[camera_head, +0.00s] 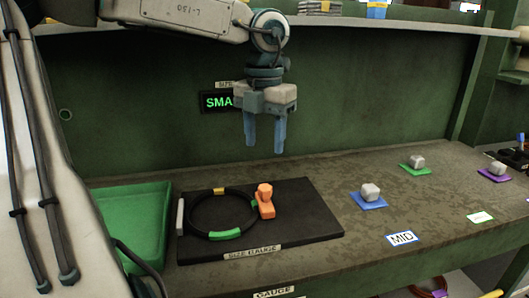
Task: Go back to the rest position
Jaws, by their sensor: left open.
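My left gripper (265,135) hangs in the air above the back of the bench, pointing down, with its two blue fingers apart and nothing between them. Below it on the bench is the black size gauge board (310,222). A black ring with yellow and green marks (194,208) lies on the board. An orange piece (265,200) stands at the ring's right side. My right gripper is out of view.
A green tray (135,208) sits left of the board. Grey blocks stand on a blue pad (374,203), a green pad (406,167) and a purple pad (490,177) to the right. A lit sign (216,102) on the back wall is partly hidden by my gripper.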

